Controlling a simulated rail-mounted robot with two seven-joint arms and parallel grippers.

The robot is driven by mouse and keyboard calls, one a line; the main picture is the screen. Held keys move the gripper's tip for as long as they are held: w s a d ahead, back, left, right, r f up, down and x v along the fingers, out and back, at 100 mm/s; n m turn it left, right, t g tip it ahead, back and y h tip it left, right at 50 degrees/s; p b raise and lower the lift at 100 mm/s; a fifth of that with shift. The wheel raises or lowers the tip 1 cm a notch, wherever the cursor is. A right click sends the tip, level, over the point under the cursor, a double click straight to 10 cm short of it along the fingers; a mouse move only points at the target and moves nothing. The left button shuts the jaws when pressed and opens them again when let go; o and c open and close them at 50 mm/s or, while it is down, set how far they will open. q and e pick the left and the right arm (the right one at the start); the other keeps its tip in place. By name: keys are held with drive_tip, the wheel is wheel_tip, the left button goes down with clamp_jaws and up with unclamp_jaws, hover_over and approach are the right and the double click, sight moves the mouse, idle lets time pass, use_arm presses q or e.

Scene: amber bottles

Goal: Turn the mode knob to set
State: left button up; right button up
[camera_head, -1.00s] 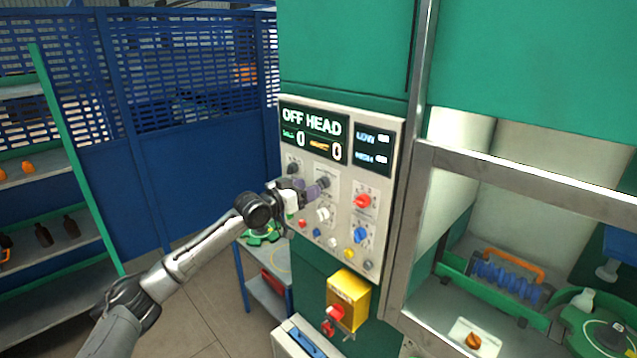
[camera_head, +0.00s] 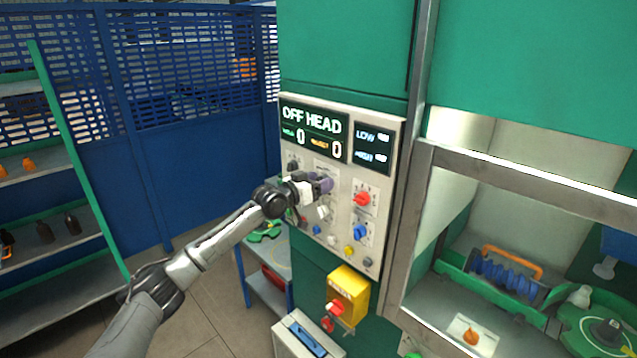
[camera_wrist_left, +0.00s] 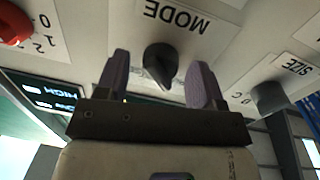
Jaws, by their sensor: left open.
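The mode knob (camera_wrist_left: 160,62) is black with a pointed end, and shows under the upside-down MODE label in the left wrist view. My left gripper (camera_wrist_left: 155,85) is open, with one purple finger on each side of the knob and visible gaps between. In the head view my left gripper (camera_head: 322,184) is at the upper middle of the control panel (camera_head: 338,226) and hides the mode knob there. The panel display (camera_head: 312,122) reads "OFF HEAD", with two zeros below. My right gripper is not in view.
A red knob (camera_head: 362,198) and a blue knob (camera_head: 360,232) sit right of the gripper. The dark size knob (camera_wrist_left: 270,97) is beside it in the wrist view. A yellow box (camera_head: 347,296) juts out below the panel. A metal-framed opening is at the right.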

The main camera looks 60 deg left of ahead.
use_arm(q)
drive_tip(key=shift+c, duration=0.3)
drive_tip(key=c, duration=0.9)
drive_tip(key=shift+o, duration=0.2)
